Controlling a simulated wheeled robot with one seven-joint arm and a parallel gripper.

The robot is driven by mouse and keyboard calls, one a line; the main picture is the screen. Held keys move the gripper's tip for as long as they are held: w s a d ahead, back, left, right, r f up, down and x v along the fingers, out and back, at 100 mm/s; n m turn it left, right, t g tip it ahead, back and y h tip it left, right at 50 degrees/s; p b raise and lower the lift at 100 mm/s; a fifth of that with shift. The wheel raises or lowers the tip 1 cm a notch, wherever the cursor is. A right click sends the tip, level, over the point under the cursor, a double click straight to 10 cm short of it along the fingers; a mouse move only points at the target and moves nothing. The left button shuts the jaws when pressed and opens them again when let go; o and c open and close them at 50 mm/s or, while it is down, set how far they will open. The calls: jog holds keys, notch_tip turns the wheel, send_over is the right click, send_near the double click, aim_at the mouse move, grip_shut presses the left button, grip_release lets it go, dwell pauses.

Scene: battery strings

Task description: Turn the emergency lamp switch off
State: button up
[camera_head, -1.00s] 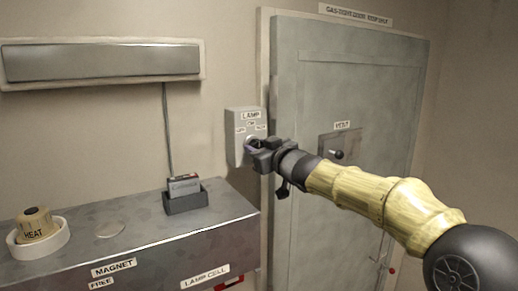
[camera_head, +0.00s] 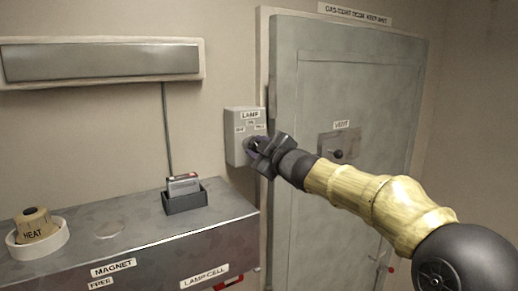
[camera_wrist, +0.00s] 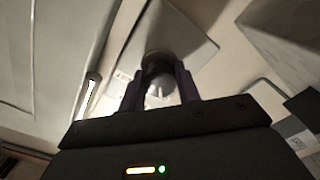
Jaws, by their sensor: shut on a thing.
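The lamp switch box (camera_head: 233,150) is a pale grey plate on the wall, left of the door, with a LAMP label and smaller position labels. My gripper (camera_head: 256,148) is at its front and hides most of the knob. In the wrist view, the two dark fingers of my gripper (camera_wrist: 160,88) are closed on the sides of the round dark switch knob (camera_wrist: 157,65), with the pale box behind it. The knob's exact pointing direction cannot be told.
A grey door (camera_head: 345,80) with a VENT knob (camera_head: 338,153) stands on the right. A metal bench (camera_head: 140,222) holds a HEAT knob (camera_head: 36,224) and a battery cell (camera_head: 183,184) in a dark holder (camera_head: 186,203). A dim lamp panel (camera_head: 100,62) hangs above.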

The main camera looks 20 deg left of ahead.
jog(key=shift+n, duration=1)
jog(key=shift+f, duration=0.1)
jog(key=o, duration=1)
jog(key=shift+c, duration=0.2)
jog(key=shift+d, duration=0.1)
jog(key=b+v, duration=0.4)
jog(key=v, duration=1.3)
jog(key=shift+s+b, duration=0.2)
jog(key=shift+b, duration=0.15)
